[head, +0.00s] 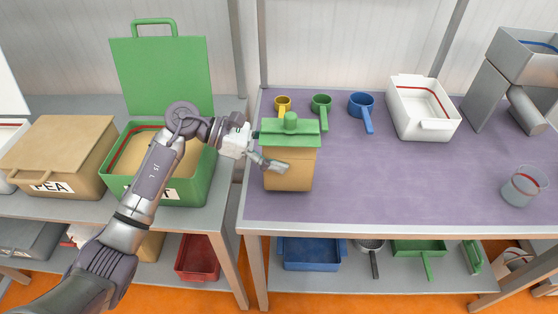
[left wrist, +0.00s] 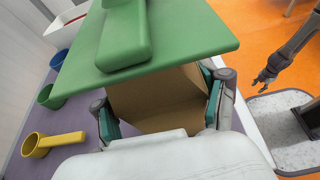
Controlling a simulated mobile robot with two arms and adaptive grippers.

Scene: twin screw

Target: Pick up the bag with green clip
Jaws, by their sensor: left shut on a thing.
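The brown bag (head: 288,172) with the green clip (head: 290,130) across its top is upright at the left end of the purple-topped table. My left gripper (head: 272,165) is shut on the bag's body, below the clip. In the left wrist view my two fingers press on either side of the brown bag (left wrist: 158,100), with the green clip (left wrist: 145,40) above them. I cannot tell whether the bag's base touches the table. My right gripper (left wrist: 265,78) shows small and dark in the left wrist view, away from the bag; its opening is unclear.
Yellow (head: 283,103), green (head: 321,103) and blue (head: 363,105) scoops and a white bin (head: 423,108) stand behind and right of the bag. The table's middle (head: 390,175) is clear. An open green box (head: 190,185) stands left.

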